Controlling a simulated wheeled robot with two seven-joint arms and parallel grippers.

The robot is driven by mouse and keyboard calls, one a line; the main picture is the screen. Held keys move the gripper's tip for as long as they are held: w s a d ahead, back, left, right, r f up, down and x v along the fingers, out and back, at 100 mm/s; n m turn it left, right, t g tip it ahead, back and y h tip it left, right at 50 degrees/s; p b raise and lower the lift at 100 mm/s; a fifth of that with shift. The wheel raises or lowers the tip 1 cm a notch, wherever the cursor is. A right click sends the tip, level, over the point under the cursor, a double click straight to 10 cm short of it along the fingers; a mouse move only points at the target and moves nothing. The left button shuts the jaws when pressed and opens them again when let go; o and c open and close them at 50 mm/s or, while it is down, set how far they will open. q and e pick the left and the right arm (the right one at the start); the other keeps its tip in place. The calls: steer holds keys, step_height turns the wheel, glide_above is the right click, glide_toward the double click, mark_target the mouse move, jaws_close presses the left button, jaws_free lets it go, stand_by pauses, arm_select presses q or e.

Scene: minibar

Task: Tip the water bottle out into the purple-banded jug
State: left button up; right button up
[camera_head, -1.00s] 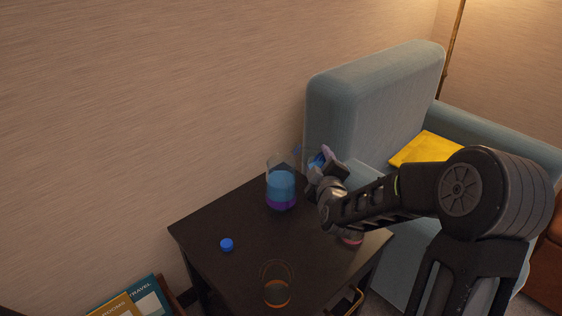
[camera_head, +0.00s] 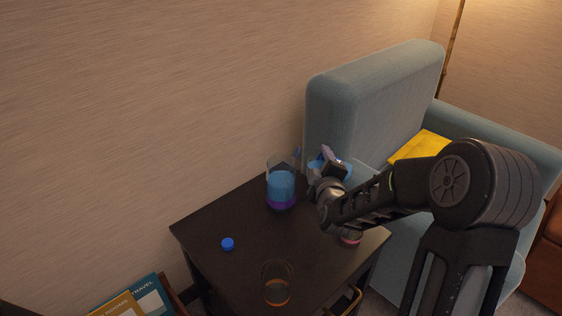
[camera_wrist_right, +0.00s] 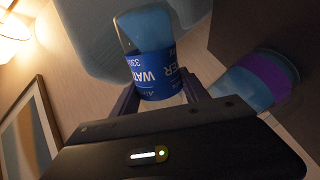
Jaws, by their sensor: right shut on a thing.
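The jug (camera_head: 281,185) stands upright on the dark table, with blue liquid in it above a purple band near its base. It also shows, tilted, in the right wrist view (camera_wrist_right: 238,88). My right gripper (camera_head: 327,172) is just right of the jug, above the table, shut on the water bottle. The bottle (camera_wrist_right: 157,74), with a blue label, is between the fingers in the right wrist view and holds bluish water with a clear part beside it. In the head view the gripper hides much of the bottle, and its mouth cannot be made out. My left gripper is not in view.
A blue cap (camera_head: 228,244) lies on the table (camera_head: 205,228). A glass with orange liquid (camera_head: 277,293) stands near the front, and a pinkish item (camera_head: 351,239) is partly hidden under my arm. A blue armchair (camera_head: 350,105) stands close behind; books (camera_head: 140,297) are lower left.

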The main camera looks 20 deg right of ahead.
mark_target(316, 152)
steer(key=shift+d+r+n+p, duration=0.1)
steer(key=shift+r+n+p, duration=0.45)
steer(key=shift+p, duration=0.5)
steer(key=shift+w+a+r+n+g+h+p, duration=0.25)
steer(key=shift+a+r+n+p, duration=0.35)
steer(key=shift+p, duration=0.85)
steer(key=shift+a+r+n+g+h+p, duration=0.15)
steer(key=shift+r+n+h+p, duration=0.15)
steer(key=shift+r+n+p, duration=1.05)
steer(key=shift+d+r+n+g+h+p, duration=0.1)
steer(key=shift+r+n+h+p, duration=0.35)
steer(key=shift+p, duration=1.7)
stand_by(0.9)
steer(key=f+m+b, duration=0.1)
steer(key=b, duration=0.1)
steer(key=f+m+y+b, duration=0.1)
steer(key=f+b, duration=0.1)
steer(key=b, duration=0.1)
steer(key=f+m+b, duration=0.1)
steer(key=b, duration=0.2)
steer(key=shift+s+d+f, duration=0.1)
steer(key=shift+d+f, duration=0.2)
steer(key=shift+d, duration=0.05)
steer(key=shift+a+r+m+p, duration=0.1)
steer(key=shift+r+m+p, duration=0.15)
steer(key=shift+r+p, duration=0.2)
